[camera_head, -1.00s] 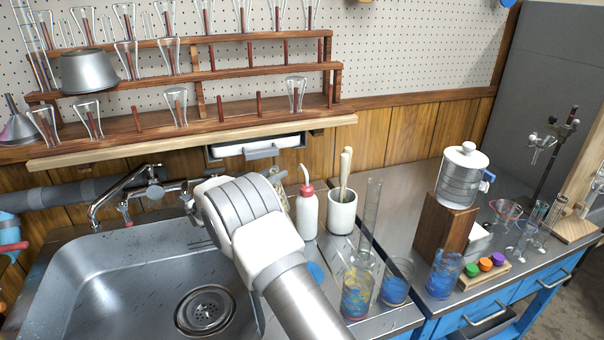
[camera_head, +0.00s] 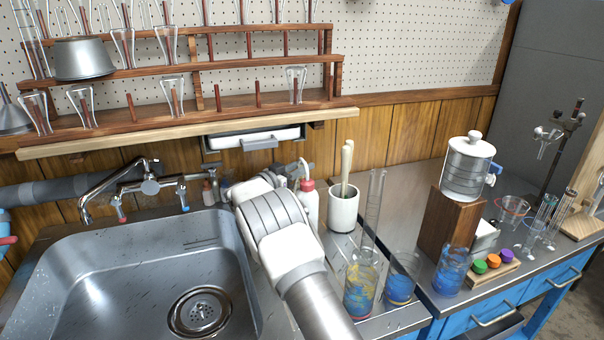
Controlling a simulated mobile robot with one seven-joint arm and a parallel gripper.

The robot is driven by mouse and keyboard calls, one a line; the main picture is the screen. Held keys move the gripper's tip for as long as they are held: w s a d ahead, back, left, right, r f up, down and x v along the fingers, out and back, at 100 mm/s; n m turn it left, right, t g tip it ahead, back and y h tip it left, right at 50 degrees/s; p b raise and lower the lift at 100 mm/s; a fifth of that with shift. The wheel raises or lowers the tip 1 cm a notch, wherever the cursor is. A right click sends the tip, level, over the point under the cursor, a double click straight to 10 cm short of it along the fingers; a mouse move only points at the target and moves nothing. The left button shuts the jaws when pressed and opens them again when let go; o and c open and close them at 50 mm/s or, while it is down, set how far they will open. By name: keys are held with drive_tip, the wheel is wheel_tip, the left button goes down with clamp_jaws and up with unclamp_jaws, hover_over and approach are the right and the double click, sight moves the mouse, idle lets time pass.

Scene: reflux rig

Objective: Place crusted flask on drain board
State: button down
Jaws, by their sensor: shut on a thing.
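The drain board (camera_head: 110,128) is a tiered wooden rack on the pegboard wall, with upright pegs. Several clear conical flasks stand upside down on its pegs, one of them at the right of the lowest tier (camera_head: 296,84). Bare pegs show on the lowest and middle tiers. My white and grey arm rises from the bottom centre, and its wrist is over the counter at the sink's right edge. My gripper's fingers are hidden behind this wrist. I cannot make out the crusted flask, or what the fingers hold.
A metal pot (camera_head: 82,60) sits on the rack at left. The steel sink (camera_head: 110,255) and its faucet (camera_head: 140,180) lie below. A wash bottle (camera_head: 309,205) and a white crock (camera_head: 343,210) stand right of my wrist. Blue-stained beakers (camera_head: 361,285) and a wooden block (camera_head: 447,225) are farther right.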

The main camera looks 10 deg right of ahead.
drive_tip(key=shift+f, duration=0.1)
drive_tip(key=c, duration=0.6)
unclamp_jaws()
drive_tip(key=shift+r, duration=0.25)
drive_tip(key=shift+p+v, duration=1.45)
drive_tip(key=shift+v, duration=4.6)
